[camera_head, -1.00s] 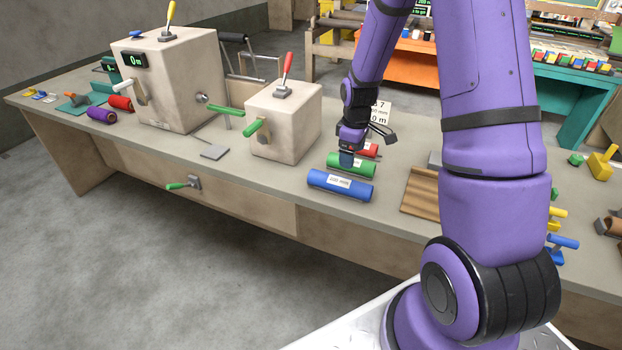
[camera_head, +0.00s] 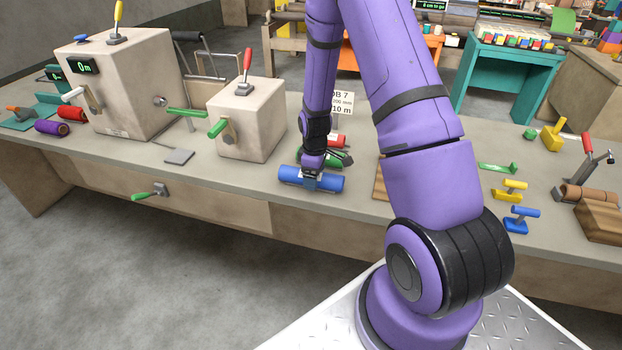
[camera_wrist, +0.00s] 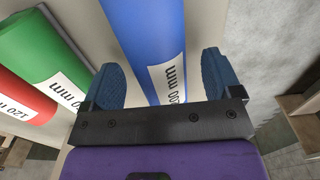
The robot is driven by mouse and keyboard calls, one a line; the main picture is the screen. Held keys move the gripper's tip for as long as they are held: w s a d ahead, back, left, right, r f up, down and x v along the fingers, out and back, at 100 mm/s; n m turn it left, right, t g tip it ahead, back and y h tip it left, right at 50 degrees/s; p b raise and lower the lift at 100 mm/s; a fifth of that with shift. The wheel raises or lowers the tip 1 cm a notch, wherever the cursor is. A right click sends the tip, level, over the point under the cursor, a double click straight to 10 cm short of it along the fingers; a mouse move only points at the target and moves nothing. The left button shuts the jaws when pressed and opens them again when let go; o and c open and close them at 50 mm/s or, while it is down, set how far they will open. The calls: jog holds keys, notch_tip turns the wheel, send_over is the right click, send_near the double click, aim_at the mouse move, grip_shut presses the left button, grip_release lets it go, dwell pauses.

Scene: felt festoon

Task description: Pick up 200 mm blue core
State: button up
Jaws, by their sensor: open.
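The blue core (camera_head: 292,175) lies on its side near the front edge of the workbench. In the wrist view the blue core (camera_wrist: 146,45) runs between my two blue fingertips, and its white label is partly hidden by the gripper body, with "00 mm" readable. My gripper (camera_head: 312,181) is over the core in the head view. In the wrist view my gripper (camera_wrist: 162,80) is open, with one finger on each side of the core.
A green core (camera_wrist: 45,48) and a red core (camera_wrist: 15,90) lie beside the blue one. A beige box with a green crank (camera_head: 245,125) stands to the left on the bench (camera_head: 230,190). A brown grooved board (camera_head: 381,180) lies to the right, partly behind my arm.

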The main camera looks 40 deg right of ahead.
jog(key=shift+f, duration=1)
jog(key=c, duration=1)
jog(key=shift+c, duration=0.2)
jog(key=shift+r, duration=0.2)
